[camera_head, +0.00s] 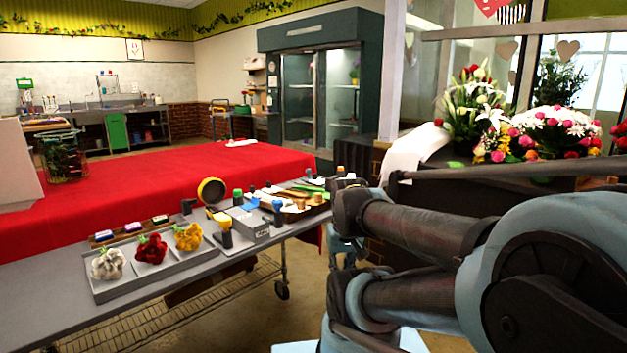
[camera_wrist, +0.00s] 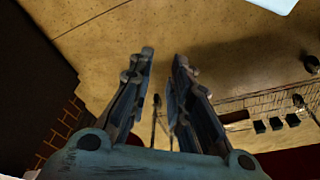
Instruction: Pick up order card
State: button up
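I cannot make out an order card for certain in either view. Small pale flat pieces lie among the tools on the grey metal table (camera_head: 60,290) in the head view, too small to identify. My gripper (camera_wrist: 164,56) shows in the wrist view with its two fingers apart and nothing between them. It hangs over the bare tan floor, away from the table top. In the head view my arm fills the right side, to the right of the table, and hides what lies behind it.
The table holds a grey tray (camera_head: 170,268) with white, red and yellow flower bunches, plus a yellow round-headed tool (camera_head: 211,190). A red-covered table (camera_head: 240,160) stands behind. Bouquets (camera_head: 478,105) stand on a dark counter at right. Bare floor (camera_head: 300,262) lies between table and arm.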

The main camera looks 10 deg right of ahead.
jog(key=shift+w+d, duration=0.15)
jog(key=shift+w, duration=0.25)
